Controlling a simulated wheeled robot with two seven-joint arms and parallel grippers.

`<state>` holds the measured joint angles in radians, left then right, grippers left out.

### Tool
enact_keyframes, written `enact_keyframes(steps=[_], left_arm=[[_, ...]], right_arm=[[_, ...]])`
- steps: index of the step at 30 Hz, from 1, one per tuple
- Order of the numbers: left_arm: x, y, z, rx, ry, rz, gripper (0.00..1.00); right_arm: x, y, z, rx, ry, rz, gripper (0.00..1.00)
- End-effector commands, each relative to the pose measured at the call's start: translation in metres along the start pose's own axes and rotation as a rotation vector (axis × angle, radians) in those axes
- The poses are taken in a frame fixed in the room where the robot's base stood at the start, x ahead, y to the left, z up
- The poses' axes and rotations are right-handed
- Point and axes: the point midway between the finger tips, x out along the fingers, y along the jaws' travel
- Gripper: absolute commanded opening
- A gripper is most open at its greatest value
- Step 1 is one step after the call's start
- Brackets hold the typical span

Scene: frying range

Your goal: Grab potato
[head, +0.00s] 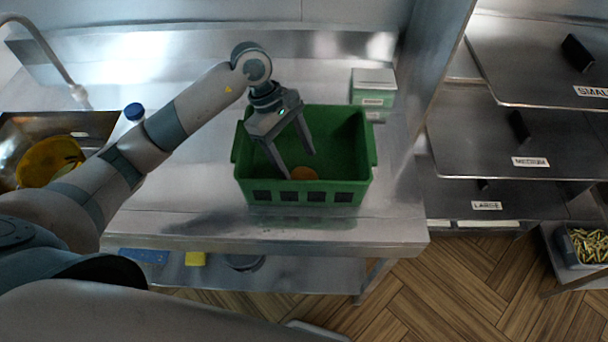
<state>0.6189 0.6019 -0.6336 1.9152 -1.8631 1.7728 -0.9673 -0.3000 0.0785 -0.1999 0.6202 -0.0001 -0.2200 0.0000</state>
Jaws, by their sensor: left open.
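A green crate (345,192) stands on the steel counter in the middle of the view. A small orange-brown potato (304,173) lies inside it, near the front wall; the crate's front wall may hide part of it. My left gripper (301,165) reaches down into the crate from above, with its fingers open. The fingertips are close to the potato, one on its left and one above its right side. I cannot tell whether they touch it. My right gripper is not in view.
A sink (20,125) with a yellow item (48,160) and a blue-capped bottle (134,112) are at the left. A green-and-white box (374,88) stands behind the crate's right corner. Labelled shelves (490,160) are at the right. The counter's front strip is clear.

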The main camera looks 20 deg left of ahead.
Motion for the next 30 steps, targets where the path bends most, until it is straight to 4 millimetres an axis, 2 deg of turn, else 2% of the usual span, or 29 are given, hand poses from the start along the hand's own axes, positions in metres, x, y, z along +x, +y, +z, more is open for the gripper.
enact_keyframes(steps=[7, 12, 15, 29, 30], left_arm=[[0.02, -0.005, 0.001, -0.002, -0.002, -0.004, 0.64], [0.039, -0.004, 0.0, -0.001, -0.003, -0.002, 0.64], [0.044, -0.004, -0.001, 0.001, 0.0, -0.001, 0.64], [0.045, -0.004, -0.001, 0.001, 0.0, 0.0, 0.64], [0.045, -0.004, -0.001, 0.001, 0.0, 0.0, 0.55]], right_arm=[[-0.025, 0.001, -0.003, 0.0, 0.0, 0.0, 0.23], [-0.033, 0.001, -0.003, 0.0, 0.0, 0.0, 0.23], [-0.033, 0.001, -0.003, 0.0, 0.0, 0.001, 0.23], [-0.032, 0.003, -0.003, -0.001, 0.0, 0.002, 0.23], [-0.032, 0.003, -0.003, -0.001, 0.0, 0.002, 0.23]])
